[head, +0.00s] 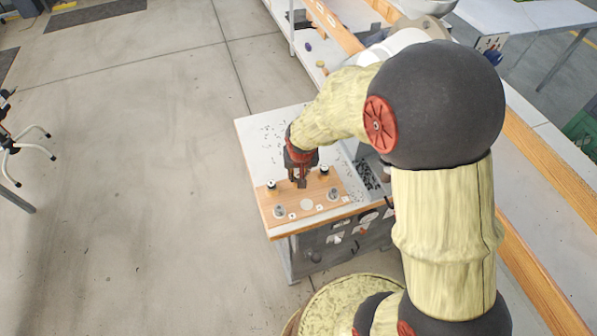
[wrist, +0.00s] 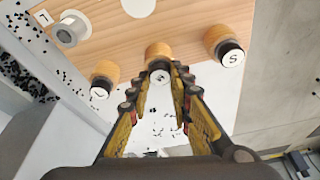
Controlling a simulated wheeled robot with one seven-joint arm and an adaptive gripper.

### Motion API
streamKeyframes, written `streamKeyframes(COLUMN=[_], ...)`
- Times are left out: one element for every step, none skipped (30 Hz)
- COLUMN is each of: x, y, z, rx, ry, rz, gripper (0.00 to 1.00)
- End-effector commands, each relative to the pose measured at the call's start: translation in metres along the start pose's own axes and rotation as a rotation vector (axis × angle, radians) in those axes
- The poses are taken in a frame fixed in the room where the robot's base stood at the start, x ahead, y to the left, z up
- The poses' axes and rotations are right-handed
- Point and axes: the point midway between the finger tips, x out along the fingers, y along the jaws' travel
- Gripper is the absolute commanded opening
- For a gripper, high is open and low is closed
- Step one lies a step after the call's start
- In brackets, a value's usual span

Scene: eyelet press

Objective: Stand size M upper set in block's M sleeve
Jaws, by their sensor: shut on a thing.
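My gripper (head: 302,184) is shut on the size M upper set, over the far edge of the wooden block (head: 265,203). In the wrist view the M set (wrist: 159,52) has an orange-brown body and a pale lettered end, between the fingers (wrist: 160,82); its letter is blurred. I cannot tell whether it touches the block. The L set (wrist: 103,72) and S set (wrist: 222,38) flank it. Grey sleeves stand at the block's near left (head: 279,211) and near right (head: 333,194). A flat pale disc (head: 306,204) lies between them; I see no raised sleeve there.
The block lies on a white table (head: 262,135) strewn with small black bits. A bin of dark pieces (head: 367,174) is to the right. Small white label tags (head: 319,207) sit along the block's near edge. Open floor lies to the left.

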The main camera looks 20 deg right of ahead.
Motion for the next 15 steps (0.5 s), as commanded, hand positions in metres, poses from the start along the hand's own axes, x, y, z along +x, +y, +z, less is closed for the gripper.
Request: streamKeyframes(x=[-0.0004,-0.0004,-0.0004,-0.0004,-0.0004,-0.0004,-0.0004,-0.0004,-0.0003,-0.0003,-0.0003,-0.0003,-0.0003,-0.0003,-0.0003], y=[-0.0001,-0.0001,-0.0001,-0.0001,-0.0001,-0.0001,-0.0001,-0.0001,0.0000,-0.0001,-0.0001,-0.0001,-0.0001,0.0000,0.0000], z=[-0.0004,-0.0003,-0.0003,-0.0003,-0.0003,-0.0003,-0.0003,-0.0003,-0.0003,-0.0002,-0.0002,-0.0002,-0.0002,-0.0002,-0.0002], rx=[0.000,0.000,0.000,0.000,0.000,0.000,0.000,0.000,0.000,0.000,0.000,0.000,0.000,0.000,0.000], ry=[0.001,0.001,0.001,0.001,0.001,0.001,0.000,0.000,0.000,0.000,0.000,0.000,0.000,0.000,0.000], rz=[0.000,0.000,0.000,0.000,0.000,0.000,0.000,0.000,0.000,0.000,0.000,0.000,0.000,0.000,0.000], gripper=[0.21,0.23,0.25,0.27,0.29,0.31,0.33,0.34,0.37,0.38,0.40,0.42,0.42,0.42,0.42])
